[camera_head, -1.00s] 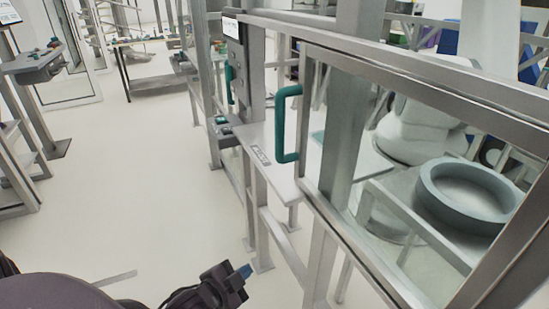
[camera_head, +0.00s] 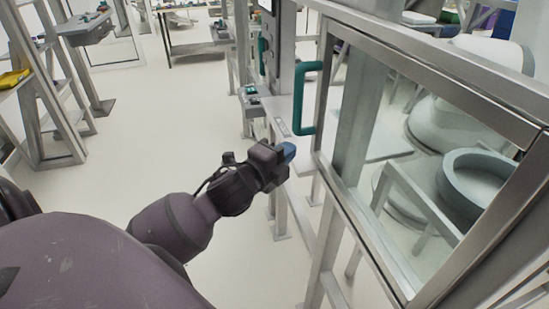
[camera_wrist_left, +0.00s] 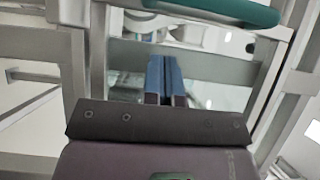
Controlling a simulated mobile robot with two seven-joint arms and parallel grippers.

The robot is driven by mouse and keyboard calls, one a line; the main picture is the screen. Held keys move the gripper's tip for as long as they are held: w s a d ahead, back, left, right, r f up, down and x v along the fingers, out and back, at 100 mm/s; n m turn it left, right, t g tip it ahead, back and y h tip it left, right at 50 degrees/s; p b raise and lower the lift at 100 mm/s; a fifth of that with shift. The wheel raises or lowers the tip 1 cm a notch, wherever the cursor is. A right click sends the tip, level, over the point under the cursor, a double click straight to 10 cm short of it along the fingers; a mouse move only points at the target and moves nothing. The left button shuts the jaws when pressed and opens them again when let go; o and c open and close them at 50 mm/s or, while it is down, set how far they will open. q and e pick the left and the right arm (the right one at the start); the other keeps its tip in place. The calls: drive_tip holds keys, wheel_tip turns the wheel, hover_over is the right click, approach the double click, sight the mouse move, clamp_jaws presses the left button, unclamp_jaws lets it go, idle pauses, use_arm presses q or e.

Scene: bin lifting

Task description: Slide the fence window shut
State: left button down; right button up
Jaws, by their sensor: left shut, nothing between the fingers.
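The fence window (camera_head: 338,190) is a metal-framed clear pane on the right of the head view. A teal upright handle (camera_head: 299,98) sits on its left edge. The handle also crosses the top of the left wrist view (camera_wrist_left: 225,9). My left gripper (camera_head: 289,152) has blue fingertips and is shut and empty, just below and left of the handle, apart from it in the head view. Its shut blue fingers (camera_wrist_left: 161,78) point up toward the frame in the wrist view. My right gripper is not in view.
A second teal handle (camera_head: 262,56) is on the fence further back. A round grey ring-shaped bin (camera_head: 478,186) stands behind the pane. Metal posts and a ledge line the fence. Shelving (camera_head: 40,100) stands at the left, with open pale floor (camera_head: 175,120) between.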

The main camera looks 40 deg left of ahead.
use_arm(q)
drive_tip(key=w+a, duration=0.2)
drive_tip(key=w, duration=0.4)
drive_tip(key=shift+a, duration=0.25)
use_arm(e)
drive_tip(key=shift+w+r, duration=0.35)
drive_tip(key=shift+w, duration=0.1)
use_arm(q)
drive_tip(key=shift+w, duration=0.1)
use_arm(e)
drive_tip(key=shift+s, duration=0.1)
